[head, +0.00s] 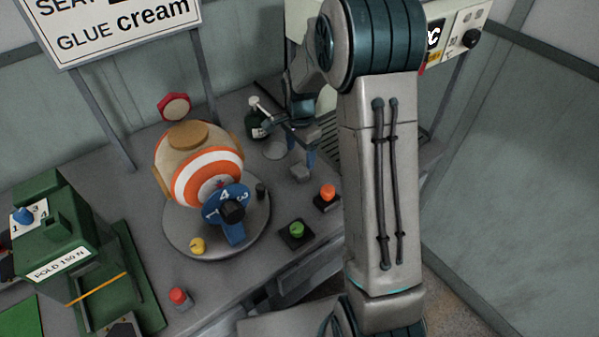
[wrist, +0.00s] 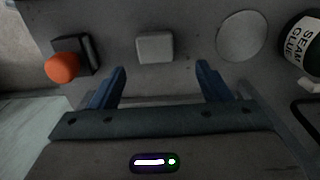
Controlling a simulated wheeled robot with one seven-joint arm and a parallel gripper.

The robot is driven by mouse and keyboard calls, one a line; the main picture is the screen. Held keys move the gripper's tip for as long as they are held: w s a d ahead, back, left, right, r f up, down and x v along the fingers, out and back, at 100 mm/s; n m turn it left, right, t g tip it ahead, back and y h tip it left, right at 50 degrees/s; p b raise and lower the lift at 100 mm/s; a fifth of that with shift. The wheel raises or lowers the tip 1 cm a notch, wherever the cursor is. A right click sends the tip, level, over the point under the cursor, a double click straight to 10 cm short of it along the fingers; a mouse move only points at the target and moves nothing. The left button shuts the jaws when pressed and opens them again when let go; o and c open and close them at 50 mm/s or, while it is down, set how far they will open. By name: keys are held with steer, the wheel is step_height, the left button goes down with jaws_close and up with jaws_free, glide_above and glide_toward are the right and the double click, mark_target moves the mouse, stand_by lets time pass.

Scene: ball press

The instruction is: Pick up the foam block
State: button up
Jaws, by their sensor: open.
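The foam block is a small pale grey block (wrist: 155,47) with rounded corners. It lies on the grey bench, near the middle of the wrist view. It also shows in the head view (head: 300,174), just below one blue finger. My gripper (wrist: 161,68) is open and empty, with its two blue fingers spread wider than the block. In the wrist view the block appears just beyond the fingertips, between their lines. In the head view my gripper (head: 302,149) hangs over the bench close to the block, partly hidden by my arm. Its exact height above the block cannot be told.

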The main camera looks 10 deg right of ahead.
mark_target(300, 170)
steer(key=f, duration=0.3)
steer(key=f+p, duration=0.1)
steer(key=shift+s+a+f, duration=0.15)
steer(key=shift+s+f, duration=0.15)
steer(key=shift+s, duration=0.1)
steer(key=shift+f, duration=0.6)
steer(key=c, duration=1.1)
